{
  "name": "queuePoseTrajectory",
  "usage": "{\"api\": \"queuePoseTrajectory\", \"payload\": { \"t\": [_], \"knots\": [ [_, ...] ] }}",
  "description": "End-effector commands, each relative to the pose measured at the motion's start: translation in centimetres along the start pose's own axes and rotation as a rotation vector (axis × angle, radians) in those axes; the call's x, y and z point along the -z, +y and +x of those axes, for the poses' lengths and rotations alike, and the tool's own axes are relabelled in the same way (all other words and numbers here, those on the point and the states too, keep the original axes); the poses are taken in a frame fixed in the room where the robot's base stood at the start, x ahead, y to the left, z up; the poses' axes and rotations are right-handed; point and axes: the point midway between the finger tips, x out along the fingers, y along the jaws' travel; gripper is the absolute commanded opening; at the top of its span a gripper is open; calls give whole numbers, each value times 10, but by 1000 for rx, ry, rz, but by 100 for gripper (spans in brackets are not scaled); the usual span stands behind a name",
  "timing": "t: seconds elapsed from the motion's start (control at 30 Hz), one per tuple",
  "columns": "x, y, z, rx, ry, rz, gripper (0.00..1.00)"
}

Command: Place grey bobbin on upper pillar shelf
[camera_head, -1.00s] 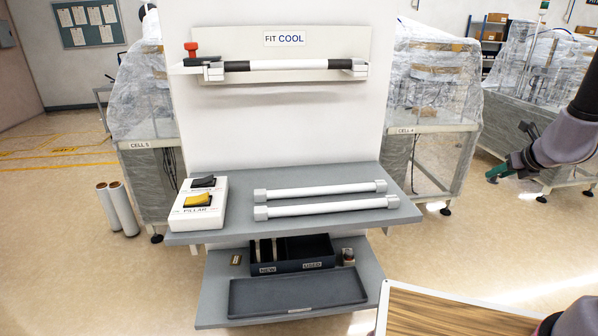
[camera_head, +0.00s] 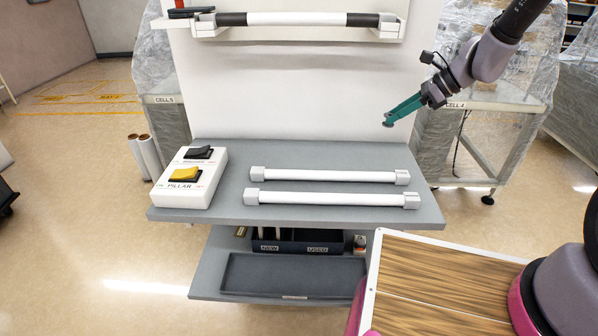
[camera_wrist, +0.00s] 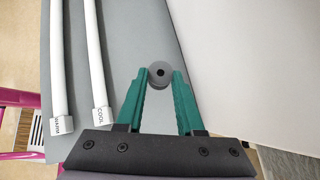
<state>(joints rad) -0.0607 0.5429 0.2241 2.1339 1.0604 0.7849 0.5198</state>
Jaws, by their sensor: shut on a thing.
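The grey bobbin (camera_wrist: 160,74) is a small round piece with a dark centre hole, held between the green fingertips in the wrist view. My gripper (camera_head: 391,120) is shut on it; the bobbin also shows as a small grey disc (camera_head: 388,124) at the fingertips in the head view. The gripper is in front of the white pillar panel, above the right back part of the upper grey shelf (camera_head: 228,170). The wrist view shows this shelf (camera_wrist: 150,35) below the bobbin. The bobbin appears apart from the shelf.
Two white tubes (camera_head: 335,175) (camera_head: 330,199) lie across the upper shelf. A PILLAR switch box (camera_head: 190,178) stands at its left. The lower shelf (camera_head: 205,272) holds a NEW/USED bin (camera_head: 290,247) and dark tray (camera_head: 295,275). The shelf's right back part looks clear.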

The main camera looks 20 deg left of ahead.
Motion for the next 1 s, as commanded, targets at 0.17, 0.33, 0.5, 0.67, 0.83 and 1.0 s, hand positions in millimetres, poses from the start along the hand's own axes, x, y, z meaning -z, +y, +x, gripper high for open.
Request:
{"api": "queuePoseTrajectory", "payload": {
  "t": [0.17, 0.33, 0.5, 0.67, 0.83, 1.0],
  "knots": [
    [-2, 5, 4, -29, 0, -27, 0],
    [18, 6, 24, -32, 0, -22, 0],
    [35, 5, 41, -29, 0, -24, 0],
    [46, 5, 52, -29, -1, -23, 0],
    [64, 5, 70, -29, 0, -23, 0],
    [68, 4, 74, -26, 0, -26, 0]
  ]
}}
